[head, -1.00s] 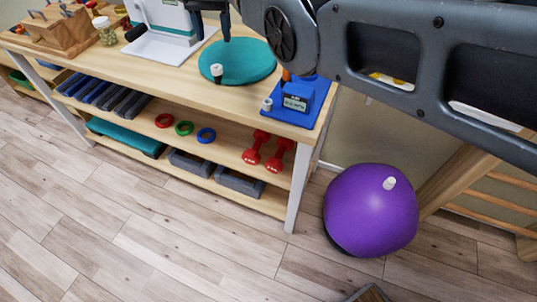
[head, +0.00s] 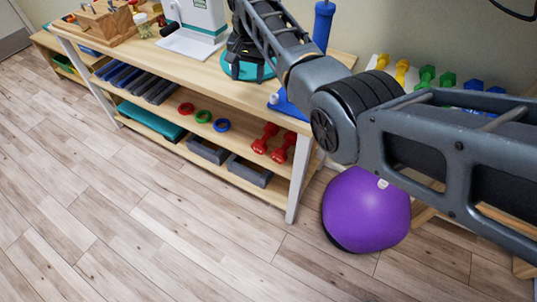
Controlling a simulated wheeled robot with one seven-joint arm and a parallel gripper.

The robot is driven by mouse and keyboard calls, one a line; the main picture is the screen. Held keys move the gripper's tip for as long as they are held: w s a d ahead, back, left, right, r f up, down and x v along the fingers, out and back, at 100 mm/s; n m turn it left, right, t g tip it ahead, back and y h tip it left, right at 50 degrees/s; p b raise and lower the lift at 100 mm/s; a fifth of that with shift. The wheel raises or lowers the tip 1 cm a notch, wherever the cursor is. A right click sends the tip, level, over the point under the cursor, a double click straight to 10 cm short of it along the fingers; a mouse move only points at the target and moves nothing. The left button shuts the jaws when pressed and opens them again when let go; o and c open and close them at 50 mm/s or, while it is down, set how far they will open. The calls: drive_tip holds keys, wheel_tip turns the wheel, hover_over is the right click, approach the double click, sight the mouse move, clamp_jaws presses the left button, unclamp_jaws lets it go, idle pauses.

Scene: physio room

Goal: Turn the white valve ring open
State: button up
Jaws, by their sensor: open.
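My gripper (head: 243,70) is open and points down over the teal disc (head: 262,74) on the wooden bench, partly hidden by my arm. Another small white piece (head: 383,183) is on the purple ball (head: 365,212), partly covered by my arm. I cannot tell which is the valve ring. Much of the blue base is hidden behind my arm.
A blue upright cylinder (head: 323,25) stands behind my arm. A white machine (head: 203,20) and a wooden block rack (head: 105,22) stand left on the bench. Red dumbbells (head: 284,147) and coloured rings lie on the shelf below. A dumbbell rack is at right. The floor in front is clear.

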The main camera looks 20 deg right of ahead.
drive_tip(key=s+f+n+t, duration=0.1)
drive_tip(key=s+f, duration=0.5)
drive_tip(key=f, duration=0.3)
drive_tip(key=s+a+f+t, duration=0.1)
drive_tip(key=s+f+t, duration=0.1)
drive_tip(key=s+f, duration=0.5)
drive_tip(key=shift+s+f+n, duration=0.3)
drive_tip(key=shift+f+n, duration=0.1)
drive_tip(key=shift+f, duration=0.9)
